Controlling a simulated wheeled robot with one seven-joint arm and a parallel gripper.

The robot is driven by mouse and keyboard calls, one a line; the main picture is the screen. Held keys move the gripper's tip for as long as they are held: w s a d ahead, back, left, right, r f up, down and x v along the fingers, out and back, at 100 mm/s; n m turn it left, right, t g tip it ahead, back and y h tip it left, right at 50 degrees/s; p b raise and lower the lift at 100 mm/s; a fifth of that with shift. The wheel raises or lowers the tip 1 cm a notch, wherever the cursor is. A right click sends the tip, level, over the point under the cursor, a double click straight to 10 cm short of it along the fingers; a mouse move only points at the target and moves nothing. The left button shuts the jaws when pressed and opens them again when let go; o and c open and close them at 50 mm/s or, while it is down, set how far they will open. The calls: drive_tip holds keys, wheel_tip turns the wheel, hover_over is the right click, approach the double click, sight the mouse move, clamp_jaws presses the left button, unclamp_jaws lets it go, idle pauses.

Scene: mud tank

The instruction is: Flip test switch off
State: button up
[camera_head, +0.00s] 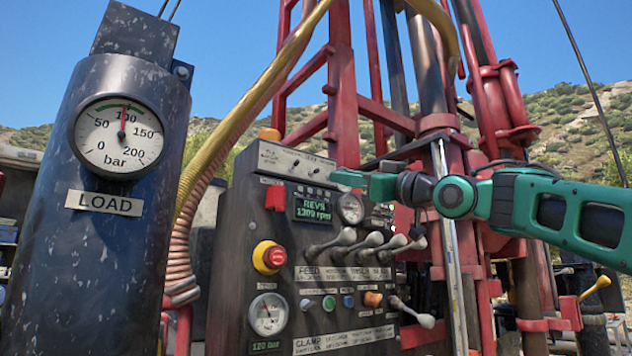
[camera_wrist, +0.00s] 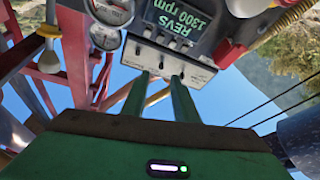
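A small grey switch box (camera_head: 290,162) with several tiny toggles sits on top of the control panel. In the wrist view the same switch box (camera_wrist: 165,60) appears upside down, just beyond my fingertips. Its labels are too small to read, so I cannot tell which toggle is the test switch or its position. My gripper (camera_head: 345,178) is in front of the panel's upper right, near the switch box. In the wrist view its two green fingers (camera_wrist: 162,78) are apart with nothing held between them. Whether a fingertip touches a toggle cannot be told.
The control panel (camera_head: 235,240) carries a REVS display (camera_head: 312,209), a red guarded cover (camera_head: 275,197), a yellow-red emergency button (camera_head: 269,258) and several levers (camera_head: 345,237). A dark cylinder with a LOAD gauge (camera_head: 118,137) stands left. A hose (camera_head: 215,140) runs beside the panel. Red rig steelwork (camera_head: 345,90) rises behind.

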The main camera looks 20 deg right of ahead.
sight(315, 172)
drive_tip(key=x, duration=0.9)
drive_tip(key=shift+w+a, duration=0.2)
drive_tip(key=shift+c, duration=0.7)
clamp_jaws()
